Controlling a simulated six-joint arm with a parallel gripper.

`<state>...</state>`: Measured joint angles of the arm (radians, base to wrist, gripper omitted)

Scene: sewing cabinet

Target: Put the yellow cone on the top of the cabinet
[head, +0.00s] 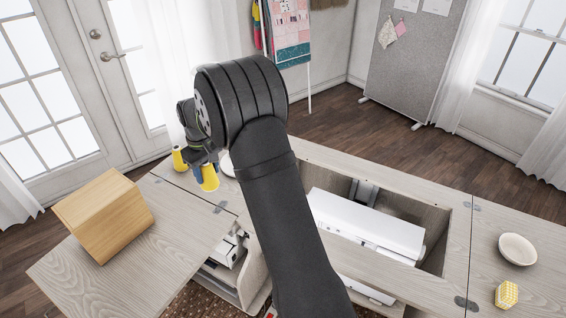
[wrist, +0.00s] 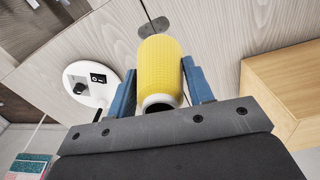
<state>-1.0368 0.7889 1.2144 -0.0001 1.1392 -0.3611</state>
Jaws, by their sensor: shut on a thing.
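My gripper (head: 206,165) is shut on a yellow cone of thread (head: 209,179), over the left part of the pale wood cabinet top (head: 185,222). In the wrist view, the blue fingers of my gripper (wrist: 159,72) sit on either side of the yellow cone (wrist: 160,62), whose white-rimmed end faces the camera. I cannot tell whether the cone touches the cabinet top.
A wooden box (head: 103,216) stands to the left. A round white item (wrist: 92,88) with black parts lies near the held cone. A white bowl (head: 517,249) and a yellow patterned cube (head: 507,294) sit far right.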

